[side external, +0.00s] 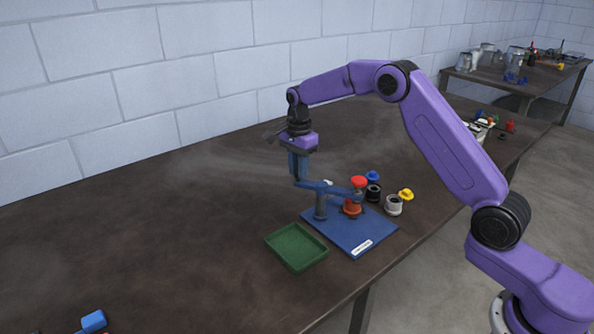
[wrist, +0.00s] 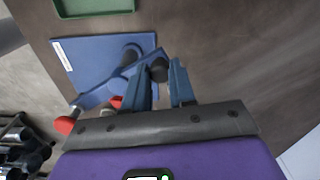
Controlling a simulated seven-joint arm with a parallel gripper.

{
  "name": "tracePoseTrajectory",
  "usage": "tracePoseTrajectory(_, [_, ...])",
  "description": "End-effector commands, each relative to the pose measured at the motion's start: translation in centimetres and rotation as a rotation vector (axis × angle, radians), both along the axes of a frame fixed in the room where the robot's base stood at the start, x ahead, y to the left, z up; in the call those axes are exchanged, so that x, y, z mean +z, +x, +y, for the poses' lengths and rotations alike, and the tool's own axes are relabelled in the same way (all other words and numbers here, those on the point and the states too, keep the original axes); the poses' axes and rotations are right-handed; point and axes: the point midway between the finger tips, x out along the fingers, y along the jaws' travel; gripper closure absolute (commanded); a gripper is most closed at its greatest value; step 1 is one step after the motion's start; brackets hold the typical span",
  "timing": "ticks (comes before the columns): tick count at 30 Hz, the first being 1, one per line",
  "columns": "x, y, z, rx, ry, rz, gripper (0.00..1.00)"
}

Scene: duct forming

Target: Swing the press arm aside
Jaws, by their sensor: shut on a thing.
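The press stands on a blue base plate (side external: 350,238) on the table, with an upright post (side external: 320,207) near its left side. The blue press arm (side external: 340,190) lies across the top of the post, its right end over an orange-red part (side external: 352,209) and beside a red knob (side external: 358,182). My gripper (side external: 299,184) points down at the arm's left end. In the wrist view my gripper's blue fingers (wrist: 162,74) are on either side of the arm's dark handle (wrist: 159,69), shut on it. The fingers hide part of the press arm.
An empty green tray (side external: 297,247) lies in front of the plate. Behind and right of the press are a blue-topped black piece (side external: 373,188) and a yellow-topped grey piece (side external: 395,204). The table's left and back stretches are clear. A blue-ended item (side external: 93,321) lies at the lower left.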

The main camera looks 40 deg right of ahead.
Motion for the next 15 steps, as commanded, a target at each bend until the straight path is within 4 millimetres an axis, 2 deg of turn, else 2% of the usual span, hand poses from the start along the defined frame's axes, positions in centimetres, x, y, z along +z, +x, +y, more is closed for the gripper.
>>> tracePoseTrajectory(15, [0.1,0.9,-3.3,-0.492,0.0,-0.002,1.0])
